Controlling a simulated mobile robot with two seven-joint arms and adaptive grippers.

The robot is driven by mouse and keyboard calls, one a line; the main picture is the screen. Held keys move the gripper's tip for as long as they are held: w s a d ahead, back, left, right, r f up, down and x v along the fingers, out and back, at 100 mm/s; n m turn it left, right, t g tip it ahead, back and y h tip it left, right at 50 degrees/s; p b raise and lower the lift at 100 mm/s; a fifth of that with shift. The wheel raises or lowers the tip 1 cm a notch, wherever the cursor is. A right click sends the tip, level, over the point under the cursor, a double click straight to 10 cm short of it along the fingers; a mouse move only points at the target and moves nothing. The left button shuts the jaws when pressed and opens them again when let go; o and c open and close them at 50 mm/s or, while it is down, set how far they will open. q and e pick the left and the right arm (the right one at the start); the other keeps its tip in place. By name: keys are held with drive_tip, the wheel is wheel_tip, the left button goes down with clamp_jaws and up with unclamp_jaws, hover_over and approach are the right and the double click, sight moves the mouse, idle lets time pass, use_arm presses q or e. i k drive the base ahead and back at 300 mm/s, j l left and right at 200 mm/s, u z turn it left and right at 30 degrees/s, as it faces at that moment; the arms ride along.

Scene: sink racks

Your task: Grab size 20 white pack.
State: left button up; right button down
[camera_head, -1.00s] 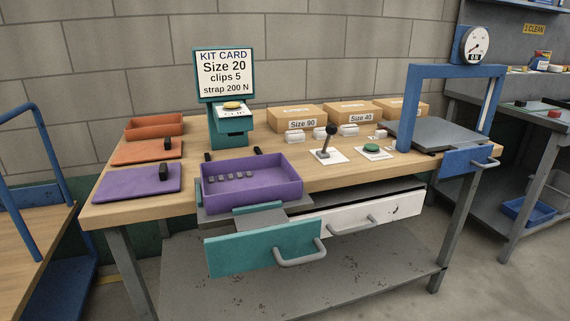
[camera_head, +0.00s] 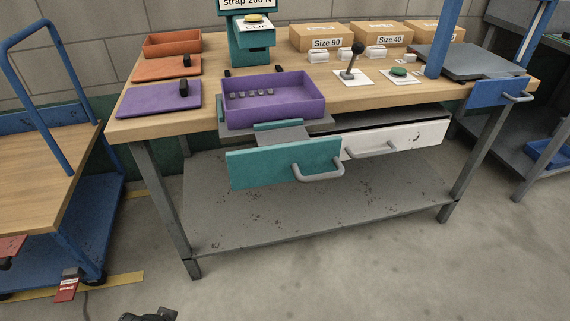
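White packs stand in front of the cardboard boxes on the bench: one pack (camera_head: 318,57) below the "Size 90" box (camera_head: 314,36) and one pack (camera_head: 375,53) below the "Size 40" box (camera_head: 382,33). A third box (camera_head: 440,29) stands partly behind the blue frame; its label cannot be read, and the frame hides part of what is in front of it. No "Size 20" label on a pack or box is legible. A dark part (camera_head: 150,314), probably of my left gripper, shows at the bottom edge; its fingers cannot be made out. My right gripper is out of view.
A purple tray (camera_head: 308,103) with several small grey pieces sits at the bench front. Below it a teal drawer (camera_head: 240,171) sticks out. A lever (camera_head: 354,72), green button (camera_head: 398,71) and blue frame (camera_head: 437,45) stand on the right. A blue trolley (camera_head: 98,200) is at left.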

sight(344, 53)
drive_tip(key=i+l+u, duration=0.1)
drive_tip(key=i+l, duration=0.2)
drive_tip(key=i+l+u, duration=0.15)
drive_tip(key=i+l, duration=0.2)
drive_tip(key=i+l+u, duration=0.1)
drive_tip(key=i+l, duration=0.15)
drive_tip(key=l, duration=0.25)
drive_tip(key=i+l+u, duration=0.15)
drive_tip(key=i+l, duration=0.15)
drive_tip(key=i+l+u, duration=0.1)
drive_tip(key=i+l, duration=0.15)
drive_tip(key=l, duration=0.35)
